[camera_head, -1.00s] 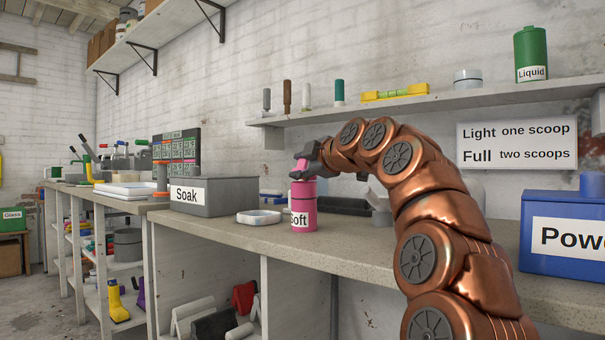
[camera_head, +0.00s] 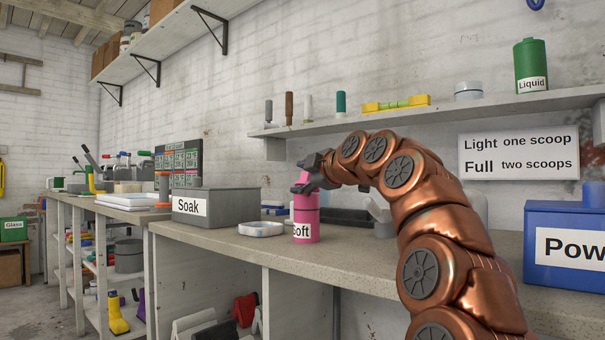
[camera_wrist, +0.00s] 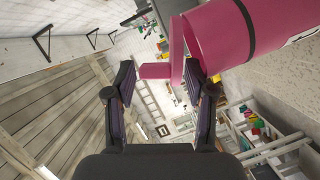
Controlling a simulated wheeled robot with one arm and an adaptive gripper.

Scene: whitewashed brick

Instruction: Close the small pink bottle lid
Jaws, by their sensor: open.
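The small pink bottle (camera_head: 306,222) stands upright near the front of the workbench, with a white label reading "Soft" partly in view. Its pink lid (camera_head: 303,177) is up, rising above the bottle top. My gripper (camera_head: 299,174) is at the top of the bottle, with its fingers around the raised lid. In the wrist view the bottle (camera_wrist: 232,32) fills the upper right, and the lid (camera_wrist: 157,71) reaches in between the two fingertips. My gripper (camera_wrist: 158,72) is open there, with a gap beside the lid. I cannot tell whether a finger touches it.
A white dish (camera_head: 261,229) and a grey "Soak" box (camera_head: 219,207) stand left of the bottle on the workbench (camera_head: 225,240). A blue box (camera_head: 562,205) is at the right. A wall shelf (camera_head: 440,113) with small items runs above. Dark items lie behind the bottle.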

